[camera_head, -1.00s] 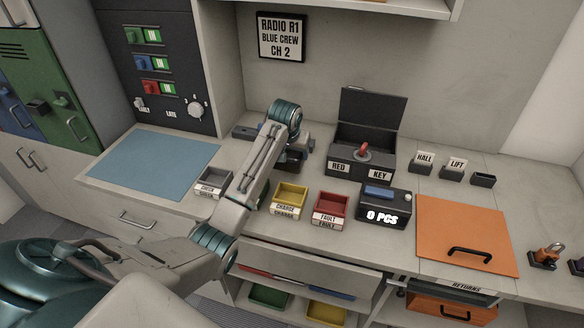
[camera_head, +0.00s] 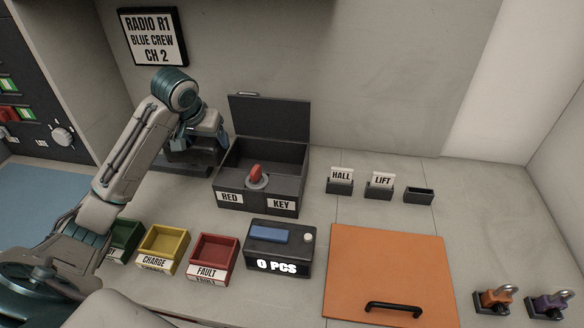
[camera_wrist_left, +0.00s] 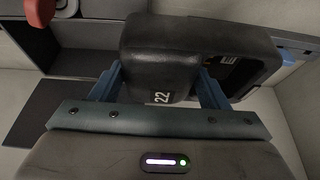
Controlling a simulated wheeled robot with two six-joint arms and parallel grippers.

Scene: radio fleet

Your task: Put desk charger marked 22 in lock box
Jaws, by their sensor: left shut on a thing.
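The desk charger (camera_wrist_left: 185,45), a black block marked 22, fills the upper middle of the left wrist view. My left gripper (camera_wrist_left: 160,84) is shut on it, with a blue finger on each side. In the head view my left gripper (camera_head: 198,136) is at the back of the counter, just left of the lock box; the charger is hard to tell from the dark shapes under the wrist. My right gripper is out of view.
Green (camera_head: 122,238), yellow (camera_head: 163,247) and red (camera_head: 213,256) trays stand in front. A counter showing 0 PCS (camera_head: 279,250) is before the lock box. An orange panel (camera_head: 389,270), small HALL and LIFT holders and two padlocks are to the right.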

